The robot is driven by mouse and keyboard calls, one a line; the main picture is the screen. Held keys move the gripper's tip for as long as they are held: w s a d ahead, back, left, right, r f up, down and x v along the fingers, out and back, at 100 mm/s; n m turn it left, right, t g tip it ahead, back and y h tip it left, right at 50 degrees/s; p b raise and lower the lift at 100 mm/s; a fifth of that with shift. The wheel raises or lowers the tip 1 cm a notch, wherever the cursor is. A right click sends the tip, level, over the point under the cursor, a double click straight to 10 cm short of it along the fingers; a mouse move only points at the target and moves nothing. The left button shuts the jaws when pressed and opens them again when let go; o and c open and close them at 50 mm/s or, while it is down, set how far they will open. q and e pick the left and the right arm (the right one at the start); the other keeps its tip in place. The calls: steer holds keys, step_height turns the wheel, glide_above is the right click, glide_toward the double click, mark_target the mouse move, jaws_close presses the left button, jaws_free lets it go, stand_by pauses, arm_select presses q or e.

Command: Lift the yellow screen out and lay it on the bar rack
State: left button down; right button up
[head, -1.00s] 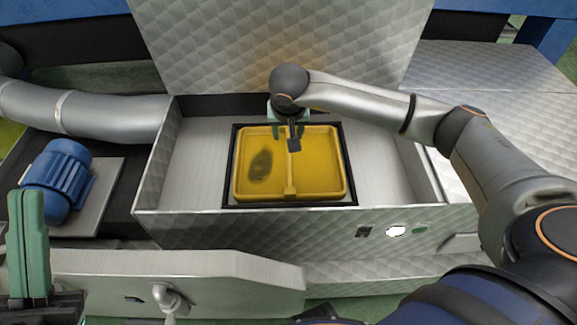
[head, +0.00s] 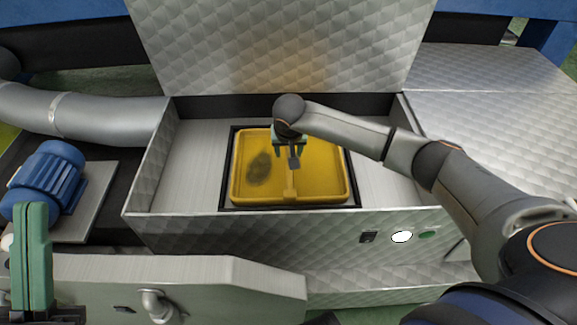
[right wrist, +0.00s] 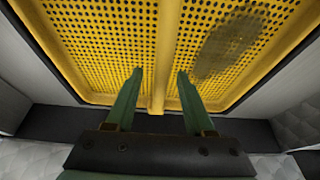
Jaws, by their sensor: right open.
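The yellow screen (head: 325,165) sits in a black-edged opening inside the metal box. It has a raised rim, a middle bar and a dark patch on its left half. My right gripper (head: 291,152) is above the screen's middle bar, toward the back. In the right wrist view the perforated screen (right wrist: 110,45) fills the top, and my right gripper (right wrist: 157,72) is open with its two green fingers on either side of the middle bar. I cannot tell whether they touch it. My left gripper (head: 32,255) shows only partly at the lower left. I cannot make out the bar rack.
The metal box (head: 190,228) has raised walls, and its patterned lid (head: 270,45) stands open behind. A blue motor (head: 47,180) and a thick grey pipe (head: 100,117) are on the left. A flat patterned metal surface (head: 490,90) lies clear on the right.

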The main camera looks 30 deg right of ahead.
jaws_close()
stand_by(0.4)
steer(key=shift+r, duration=0.15)
stand_by(0.9)
